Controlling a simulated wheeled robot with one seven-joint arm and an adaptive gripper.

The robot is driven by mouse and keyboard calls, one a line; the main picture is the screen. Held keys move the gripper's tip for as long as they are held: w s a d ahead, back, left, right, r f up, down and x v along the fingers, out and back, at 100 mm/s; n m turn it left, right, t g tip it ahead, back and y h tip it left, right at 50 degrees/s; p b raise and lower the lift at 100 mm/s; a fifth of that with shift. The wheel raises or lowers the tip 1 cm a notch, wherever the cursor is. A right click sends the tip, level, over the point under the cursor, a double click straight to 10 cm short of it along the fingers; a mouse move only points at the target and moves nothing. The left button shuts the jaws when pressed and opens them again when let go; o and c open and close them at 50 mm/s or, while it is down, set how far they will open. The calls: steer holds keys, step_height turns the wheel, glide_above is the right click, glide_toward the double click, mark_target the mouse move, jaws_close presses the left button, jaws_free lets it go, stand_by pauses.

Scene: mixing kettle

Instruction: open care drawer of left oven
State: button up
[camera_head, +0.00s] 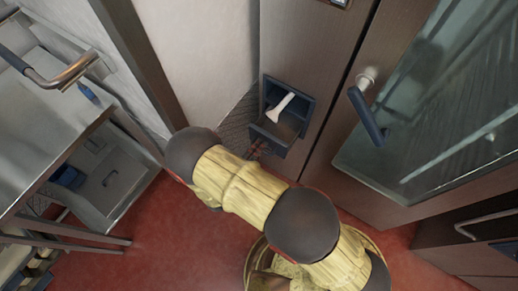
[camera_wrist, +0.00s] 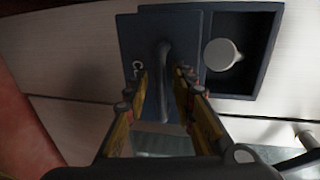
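The care drawer (camera_head: 284,132) is a dark blue box low on the front of the steel oven (camera_head: 313,60). It stands open, its front out from the oven and its inside showing. A white piece (camera_head: 279,107) is inside; its round end (camera_wrist: 221,54) shows in the wrist view. There, the drawer front (camera_wrist: 133,38) carries partly hidden lettering and a bar handle (camera_wrist: 164,65). My gripper (camera_wrist: 161,76) is open, with one finger on each side of the handle and visible gaps. In the head view, my gripper (camera_head: 258,149) is small beside the drawer's lower edge, its fingertips unclear.
The oven's glass door (camera_head: 440,110) with a dark handle (camera_head: 368,115) is right of the drawer. A steel table (camera_head: 45,125) stands at the left. A pale wall (camera_head: 195,50) is left of the oven. Red floor (camera_head: 165,235) is clear at lower left.

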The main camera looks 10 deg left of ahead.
steer(key=c, duration=0.3)
jaws_close()
stand_by(0.6)
